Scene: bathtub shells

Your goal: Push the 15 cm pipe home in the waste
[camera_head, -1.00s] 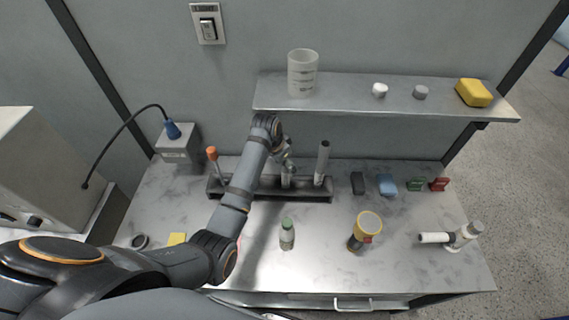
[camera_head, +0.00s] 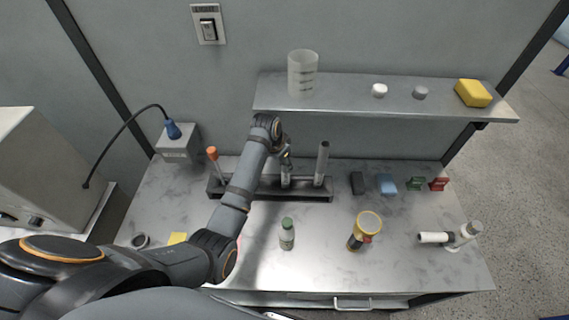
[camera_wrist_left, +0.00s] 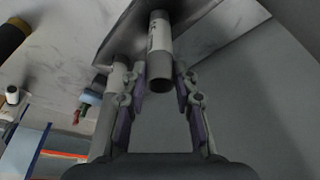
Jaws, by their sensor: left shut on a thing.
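A grey pipe with a pale label (camera_head: 286,180) stands in the middle of the dark rack (camera_head: 256,194). My left gripper (camera_head: 287,163) is at its upper end. In the left wrist view the pipe (camera_wrist_left: 158,42) runs between the two purple-backed fingers (camera_wrist_left: 163,77), which are shut on it; its open end faces the camera. A taller grey pipe (camera_head: 322,160) stands at the rack's right end. A white pipe fitting (camera_head: 465,234) with a side tube lies at the table's right; I cannot tell if it is the waste. My right gripper is not in view.
An orange-capped tube (camera_head: 214,160) stands at the rack's left. A green-capped bottle (camera_head: 287,234) and a yellow-topped container (camera_head: 367,225) stand in front. A shelf (camera_head: 350,97) overhangs the back. Small blocks (camera_head: 388,184) lie right of the rack.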

